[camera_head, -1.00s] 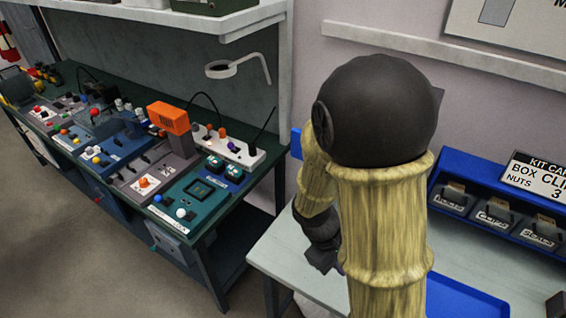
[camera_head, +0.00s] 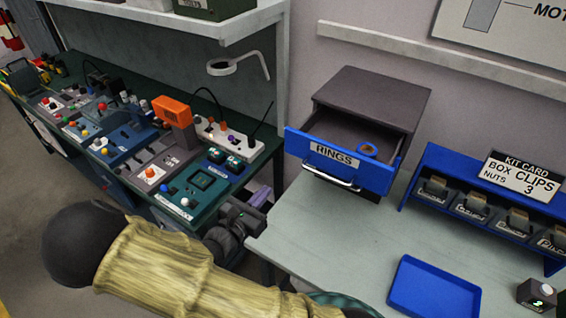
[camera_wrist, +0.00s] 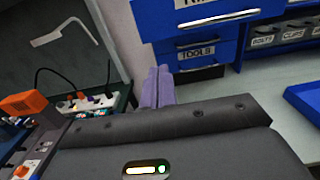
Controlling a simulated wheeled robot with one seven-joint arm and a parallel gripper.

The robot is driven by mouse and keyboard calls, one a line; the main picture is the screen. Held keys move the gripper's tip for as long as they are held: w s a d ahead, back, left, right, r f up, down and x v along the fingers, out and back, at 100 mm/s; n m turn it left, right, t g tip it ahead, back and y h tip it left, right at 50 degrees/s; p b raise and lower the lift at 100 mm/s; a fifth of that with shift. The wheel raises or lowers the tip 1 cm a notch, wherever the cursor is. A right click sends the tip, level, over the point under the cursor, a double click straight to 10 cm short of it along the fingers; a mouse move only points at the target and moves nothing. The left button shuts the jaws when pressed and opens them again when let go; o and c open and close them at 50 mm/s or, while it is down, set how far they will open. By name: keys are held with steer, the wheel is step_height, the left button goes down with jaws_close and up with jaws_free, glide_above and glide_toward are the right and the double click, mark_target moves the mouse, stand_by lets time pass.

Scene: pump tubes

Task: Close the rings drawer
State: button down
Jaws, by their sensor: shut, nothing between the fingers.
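The rings drawer (camera_head: 338,162) has a blue front with a white RINGS label and a silver bar handle (camera_head: 331,178).
A TOOLS drawer (camera_wrist: 196,51) sits below in the wrist view. Right are a blue bin rack (camera_head: 425,180), a kit card (camera_head: 523,176), a blue tray (camera_head: 434,288) and a small dark box (camera_head: 537,294). A cluttered green bench (camera_head: 185,195) stands left. The table (camera_head: 330,230) before the drawer is clear.

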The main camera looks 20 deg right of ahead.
mark_target(297, 156)
steer(key=p+x, duration=0.6)
steer(key=x, duration=0.7)
steer(key=shift+d+r, duration=0.1)
steer(key=shift+d, duration=0.05)
steer(key=shift+w+d, duration=0.25)
